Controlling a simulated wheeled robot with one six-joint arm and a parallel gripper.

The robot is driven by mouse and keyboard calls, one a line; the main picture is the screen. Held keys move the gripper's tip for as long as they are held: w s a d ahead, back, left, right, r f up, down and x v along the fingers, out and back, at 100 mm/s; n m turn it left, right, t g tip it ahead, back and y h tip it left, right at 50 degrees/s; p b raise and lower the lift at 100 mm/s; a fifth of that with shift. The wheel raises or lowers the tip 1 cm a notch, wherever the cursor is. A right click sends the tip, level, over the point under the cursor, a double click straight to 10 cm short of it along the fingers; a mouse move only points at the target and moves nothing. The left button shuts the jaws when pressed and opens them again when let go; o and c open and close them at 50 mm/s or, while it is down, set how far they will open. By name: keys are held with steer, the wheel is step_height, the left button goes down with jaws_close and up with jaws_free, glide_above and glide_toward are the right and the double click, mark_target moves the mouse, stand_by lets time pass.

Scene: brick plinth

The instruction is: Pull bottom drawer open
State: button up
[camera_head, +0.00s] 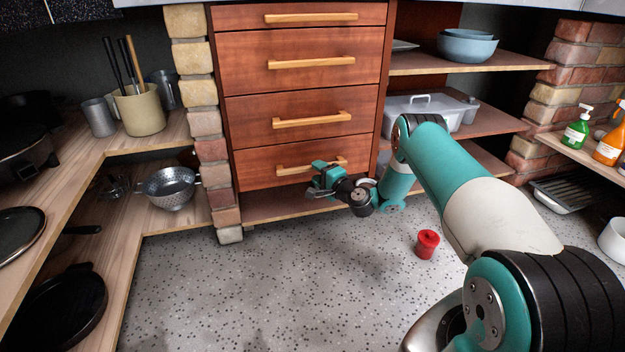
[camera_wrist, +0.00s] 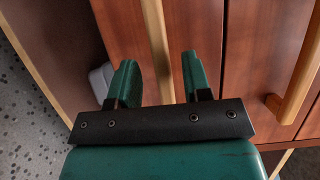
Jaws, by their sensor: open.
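The bottom drawer (camera_head: 258,167) is a reddish-brown wooden front with a light wooden bar handle (camera_head: 296,168). Its front looks flush with the drawers above, so it appears shut. My gripper (camera_head: 318,184) is in front of this drawer, partly covering the handle's middle. In the wrist view, the two green fingers of my gripper (camera_wrist: 160,80) are apart. The handle bar (camera_wrist: 157,45) runs between them, touching neither finger visibly. How deep the fingers reach around the bar I cannot tell.
The handle of the drawer above (camera_head: 312,120) also shows in the wrist view (camera_wrist: 298,80). A red canister (camera_head: 427,244) stands on the speckled floor to the right. A brick pillar (camera_head: 203,110) borders the drawers on the left. The floor in front is clear.

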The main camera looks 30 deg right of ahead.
steer(key=shift+w+a+b, duration=0.15)
steer(key=shift+w+b, duration=0.3)
steer(key=shift+w, duration=1.2)
jaws_close()
